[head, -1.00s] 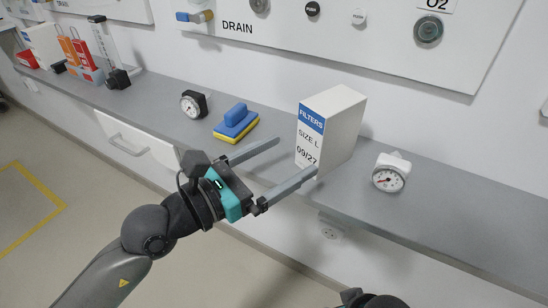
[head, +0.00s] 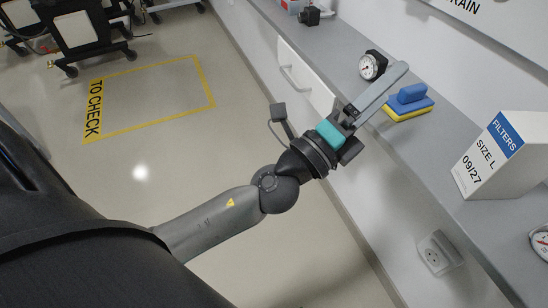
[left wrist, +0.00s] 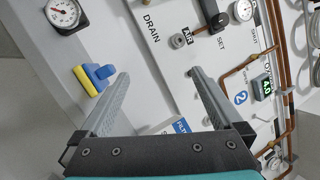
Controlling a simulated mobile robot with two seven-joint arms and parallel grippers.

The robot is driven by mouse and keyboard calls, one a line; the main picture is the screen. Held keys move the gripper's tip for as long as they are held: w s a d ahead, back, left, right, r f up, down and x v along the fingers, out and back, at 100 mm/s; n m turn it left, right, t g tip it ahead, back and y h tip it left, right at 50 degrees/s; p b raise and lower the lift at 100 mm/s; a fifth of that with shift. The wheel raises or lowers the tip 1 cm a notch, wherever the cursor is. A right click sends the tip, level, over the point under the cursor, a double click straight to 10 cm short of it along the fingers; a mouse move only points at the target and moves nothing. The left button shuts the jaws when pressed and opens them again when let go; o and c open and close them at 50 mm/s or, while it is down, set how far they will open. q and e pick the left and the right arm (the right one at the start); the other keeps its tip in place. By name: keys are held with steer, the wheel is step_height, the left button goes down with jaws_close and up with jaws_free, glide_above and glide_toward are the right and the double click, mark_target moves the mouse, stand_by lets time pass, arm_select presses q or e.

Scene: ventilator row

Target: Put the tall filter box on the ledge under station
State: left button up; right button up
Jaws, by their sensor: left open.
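The tall white filter box (head: 497,158), with a blue FILTERS band and "SIZE L 09/27", stands upright on the grey ledge (head: 420,150) at the right. My left gripper (head: 384,90) is open and empty, left of the box and apart from it. One finger shows clearly in the head view, near the gauge and the sponge. In the left wrist view a small part of the box (left wrist: 176,126) shows low between the two spread fingers; the rest is hidden by the gripper. My right gripper is not in view.
A blue and yellow sponge (head: 409,102) and a black-cased gauge (head: 372,65) are on the ledge near my left gripper. Another gauge (head: 541,243) is at the right edge. A wall socket (head: 437,253) and a drawer (head: 303,75) are below the ledge. The floor has a yellow-marked area (head: 150,95).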

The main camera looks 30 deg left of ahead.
arm_select(q)
steer(key=s+a+f+n+g+y, duration=0.1)
steer(key=a+f+n+g+y, duration=0.2)
steer(key=a+f+n+y, duration=0.4)
steer(key=s+a+f+n+g+y, duration=0.1)
steer(key=a+f+n+g+y, duration=0.25)
steer(key=f+n, duration=0.7)
steer(key=s+d+f+n+g+h, duration=0.3)
steer(key=s+f+n+g, duration=0.2)
steer(key=s+f+g, duration=0.5)
steer(key=s+f, duration=0.6)
steer(key=shift+s+n, duration=0.15)
steer(key=shift+n, duration=0.2)
